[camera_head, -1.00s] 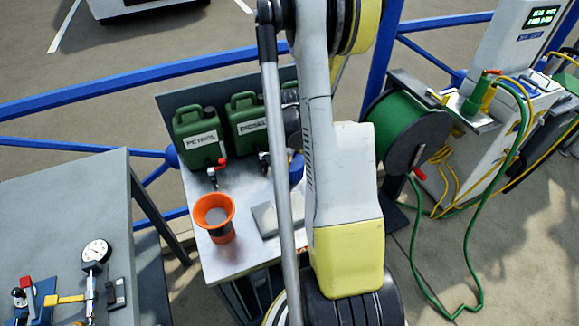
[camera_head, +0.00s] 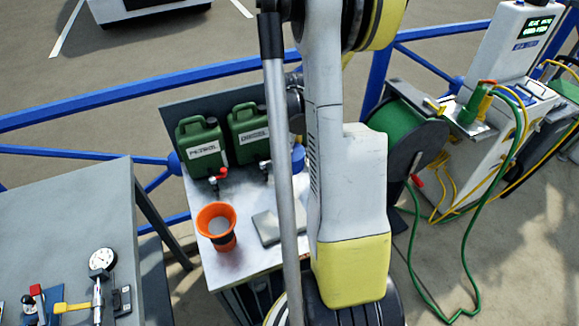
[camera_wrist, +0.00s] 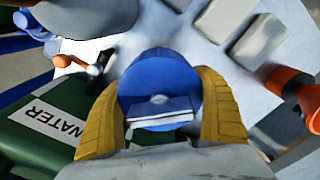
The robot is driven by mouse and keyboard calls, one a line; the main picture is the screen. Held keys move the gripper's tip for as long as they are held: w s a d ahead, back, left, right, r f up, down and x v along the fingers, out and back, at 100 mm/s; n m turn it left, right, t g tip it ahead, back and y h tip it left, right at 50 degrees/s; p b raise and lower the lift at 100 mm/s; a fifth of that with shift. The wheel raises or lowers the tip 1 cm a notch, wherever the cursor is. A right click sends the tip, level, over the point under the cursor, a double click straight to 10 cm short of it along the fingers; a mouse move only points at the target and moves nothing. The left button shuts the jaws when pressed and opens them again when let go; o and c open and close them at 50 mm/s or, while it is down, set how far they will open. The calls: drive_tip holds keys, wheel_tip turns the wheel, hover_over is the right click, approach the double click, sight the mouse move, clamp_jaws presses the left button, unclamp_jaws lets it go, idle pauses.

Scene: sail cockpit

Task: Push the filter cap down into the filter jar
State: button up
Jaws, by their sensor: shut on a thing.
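A blue round cap (camera_wrist: 160,70) with a raised flat grip (camera_wrist: 160,108) fills the middle of the wrist view. My gripper (camera_wrist: 162,88) has its two yellow fingers on either side of the cap and is shut on it. The filter jar cannot be made out; whatever lies under the cap is hidden by it. In the head view my gripper is hidden behind my arm. A small blue piece (camera_head: 298,158) shows there on the bench beside my arm; I cannot tell whether it is the cap or the jar.
A green WATER can (camera_wrist: 50,125) is close in the wrist view. A hose reel (camera_head: 402,135) stands right.

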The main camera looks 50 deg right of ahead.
wheel_tip(320, 180, up, 9)
drive_tip(key=p, duration=0.2)
drive_tip(key=shift+r+p, duration=0.2)
drive_tip(key=shift+p, duration=0.2)
drive_tip(key=shift+r+p, duration=1.1)
drive_tip(key=shift+r, duration=0.55)
drive_tip(key=shift+a, duration=0.1)
